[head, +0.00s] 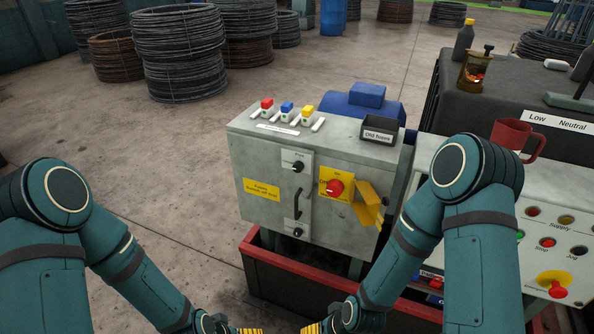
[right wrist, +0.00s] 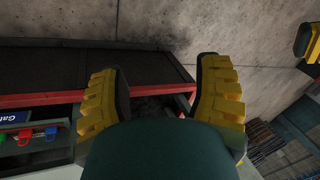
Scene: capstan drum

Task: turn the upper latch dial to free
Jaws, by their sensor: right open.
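The upper latch dial (head: 298,166) is a small black knob on the front of the grey cabinet (head: 330,218), above a black door handle (head: 299,202). A lower latch dial (head: 297,232) sits below the handle. The dial's setting is too small to read. My left gripper (head: 250,331) and right gripper (head: 311,329) show only as yellow finger edges at the bottom of the head view, below and in front of the cabinet. In the right wrist view my right gripper (right wrist: 160,100) has its fingers wide apart with nothing between them.
A red rotary switch (head: 335,187) on a yellow plate is right of the dials, beside a yellow bracket (head: 368,203). A red-rimmed trough (head: 262,262) lies under the cabinet. A control panel (head: 548,225) stands at right, with a red mug (head: 513,136) near it.

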